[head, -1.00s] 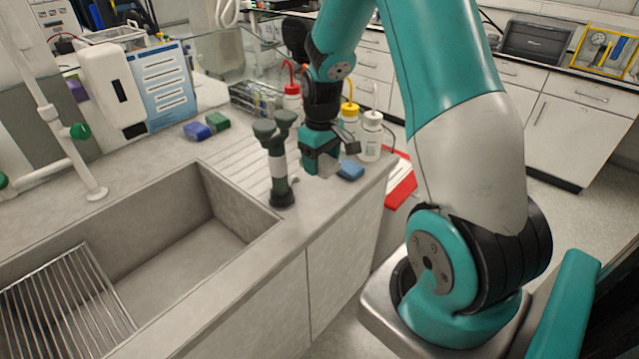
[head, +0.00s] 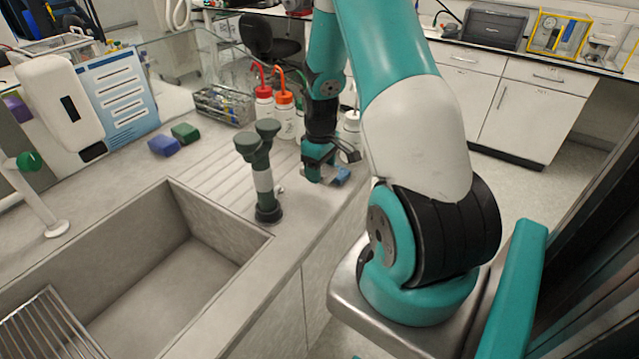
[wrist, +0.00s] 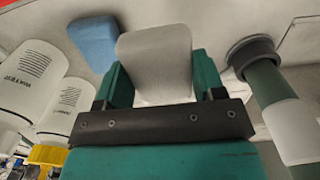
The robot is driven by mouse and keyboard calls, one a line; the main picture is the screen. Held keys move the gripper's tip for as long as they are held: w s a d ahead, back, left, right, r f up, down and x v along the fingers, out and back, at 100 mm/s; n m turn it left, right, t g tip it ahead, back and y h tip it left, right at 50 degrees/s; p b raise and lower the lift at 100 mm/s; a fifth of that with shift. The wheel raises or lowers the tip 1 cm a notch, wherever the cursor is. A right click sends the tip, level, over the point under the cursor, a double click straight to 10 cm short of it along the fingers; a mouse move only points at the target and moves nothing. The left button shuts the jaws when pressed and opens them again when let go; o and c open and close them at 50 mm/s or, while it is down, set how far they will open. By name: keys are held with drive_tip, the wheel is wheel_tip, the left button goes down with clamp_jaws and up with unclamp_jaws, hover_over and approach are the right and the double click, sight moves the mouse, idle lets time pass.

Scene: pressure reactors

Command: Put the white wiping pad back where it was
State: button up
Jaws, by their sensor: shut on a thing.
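The white wiping pad (wrist: 155,60) is held between the two teal jaws of my gripper (wrist: 162,78) in the wrist view. In the head view my gripper (head: 318,172) is low over the right part of the counter, and the pad is mostly hidden by it. I cannot tell whether the pad touches the counter. A blue pad (wrist: 94,42) lies close beside the white one, to its left in the wrist view; in the head view it (head: 340,174) shows just right of my gripper.
A dark green double-headed fixture (head: 264,180) stands left of my gripper. Several wash bottles (head: 285,115) stand behind it. Blue and green pads (head: 185,132) lie farther left, by the tube rack (head: 224,105). The sink (head: 165,235) is at front left.

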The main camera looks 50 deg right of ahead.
sight(320, 194)
drive_tip(key=shift+f+p, duration=0.35)
drive_tip(key=shift+f, duration=2.7)
drive_tip(key=shift+f, duration=0.15)
drive_tip(key=o, duration=0.6)
wheel_tip(320, 194, up, 12)
drive_tip(key=shift+r+b, duration=0.2)
drive_tip(key=shift+b, duration=0.95)
drive_tip(key=shift+s, duration=0.1)
